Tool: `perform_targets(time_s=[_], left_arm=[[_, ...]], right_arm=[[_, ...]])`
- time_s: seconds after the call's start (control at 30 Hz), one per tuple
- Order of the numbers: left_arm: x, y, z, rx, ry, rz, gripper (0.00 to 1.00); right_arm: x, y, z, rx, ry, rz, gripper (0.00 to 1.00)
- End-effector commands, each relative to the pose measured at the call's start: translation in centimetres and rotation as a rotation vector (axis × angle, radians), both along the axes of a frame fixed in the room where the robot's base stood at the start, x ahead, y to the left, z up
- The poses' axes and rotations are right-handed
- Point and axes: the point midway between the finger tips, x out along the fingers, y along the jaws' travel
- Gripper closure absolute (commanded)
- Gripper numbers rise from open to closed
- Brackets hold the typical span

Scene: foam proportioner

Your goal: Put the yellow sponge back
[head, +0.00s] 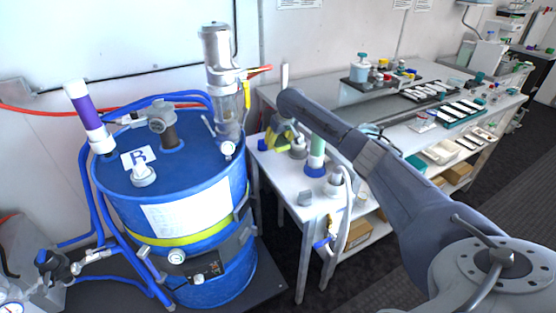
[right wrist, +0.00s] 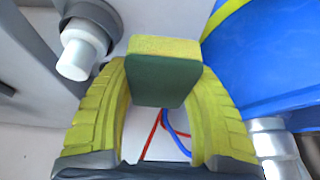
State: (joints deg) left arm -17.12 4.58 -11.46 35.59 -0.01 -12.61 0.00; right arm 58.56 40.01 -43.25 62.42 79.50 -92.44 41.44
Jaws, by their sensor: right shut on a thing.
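The yellow sponge (right wrist: 163,47) has a yellow layer on one face and a dark green layer on the other. It is held between the yellow-green ribbed fingers of my right gripper (right wrist: 158,85), which is shut on it. In the head view my right gripper (head: 272,140) hangs from the arm beside the blue drum, over the near left end of the white table. There, the arm and fingers hide most of the sponge, and I cannot tell it from the yellow fingers. My left gripper is not in view.
The blue drum (head: 190,175) with hoses and fittings stands left of the gripper. A green and blue cylinder (head: 317,157) stands on the white table (head: 284,176). A long bench with trays (head: 464,110) runs along the back right. Dark floor lies at the right.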

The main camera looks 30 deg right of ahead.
Motion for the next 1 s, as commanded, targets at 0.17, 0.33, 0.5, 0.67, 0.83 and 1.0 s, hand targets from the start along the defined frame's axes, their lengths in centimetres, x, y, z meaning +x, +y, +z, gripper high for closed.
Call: perform_targets(time_s=[0.17,0.33,0.5,0.67,0.83,1.0], left_arm=[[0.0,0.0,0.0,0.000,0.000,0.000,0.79],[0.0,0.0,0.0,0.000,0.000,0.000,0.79],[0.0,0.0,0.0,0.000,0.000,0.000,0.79],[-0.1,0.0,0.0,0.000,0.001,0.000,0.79],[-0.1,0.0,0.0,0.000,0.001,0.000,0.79],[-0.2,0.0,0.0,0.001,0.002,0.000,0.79]], right_arm=[[-0.1,0.0,-3.2,-0.001,0.002,0.001,0.68],[0.0,0.1,-4.6,0.000,0.001,0.001,0.68],[0.0,0.1,-5.3,-0.001,0.001,0.002,0.68],[-0.1,0.0,-7.3,-0.001,0.003,0.001,0.68],[0.0,0.0,-8.9,0.000,0.001,0.001,0.68],[0.0,0.0,-9.2,-0.002,0.000,0.001,0.68]])
